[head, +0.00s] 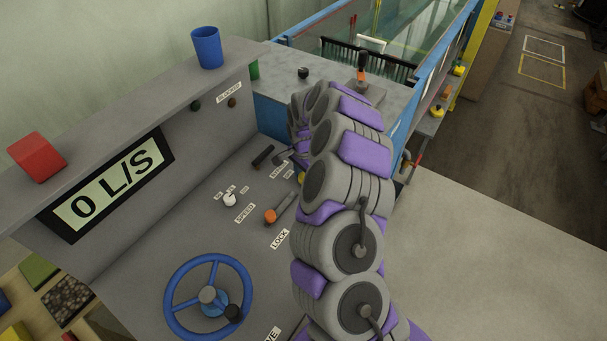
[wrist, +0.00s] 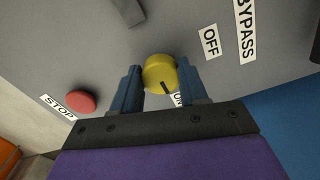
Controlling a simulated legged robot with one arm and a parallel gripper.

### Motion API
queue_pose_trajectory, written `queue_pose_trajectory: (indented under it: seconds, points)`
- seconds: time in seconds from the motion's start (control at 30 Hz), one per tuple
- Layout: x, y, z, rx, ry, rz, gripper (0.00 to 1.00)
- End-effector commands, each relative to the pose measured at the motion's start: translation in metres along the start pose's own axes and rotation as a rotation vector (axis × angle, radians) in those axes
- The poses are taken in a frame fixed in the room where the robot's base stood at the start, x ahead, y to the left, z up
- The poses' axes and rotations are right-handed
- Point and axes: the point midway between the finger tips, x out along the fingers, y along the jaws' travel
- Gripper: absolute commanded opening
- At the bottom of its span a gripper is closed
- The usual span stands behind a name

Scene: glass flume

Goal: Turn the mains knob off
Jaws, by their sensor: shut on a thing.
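The yellow knob (wrist: 160,74) is in the middle of the wrist view, on a grey panel. Its dark pointer line points down toward the partly covered ON label (wrist: 178,98). The OFF label (wrist: 210,41) is up and right of the knob. The BYPASS label (wrist: 246,30) stands farther right. My gripper (wrist: 160,84) has one blue finger on each side of the knob and is shut on it. In the head view my arm hides the gripper and most of that part of the console. A yellow piece (head: 301,177) shows beside the arm; I cannot tell if it is this knob.
A red STOP button (wrist: 82,101) is left of my gripper. In the head view the console has a blue handwheel (head: 209,297), an orange-ended lever (head: 271,215), a white knob (head: 230,200) and a display (head: 112,188) reading 0 L/S. A blue cup (head: 207,47) stands on the ledge.

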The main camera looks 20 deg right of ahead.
Motion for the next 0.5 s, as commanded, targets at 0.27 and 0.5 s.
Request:
queue_pose_trajectory:
  seconds: [0.27, 0.5]
  points:
    - [-0.0008, -0.0004, 0.0002, -0.023, 0.000, -0.001, 0.13]
    - [-0.0020, -0.0002, -0.0009, -0.138, 0.001, -0.002, 0.13]
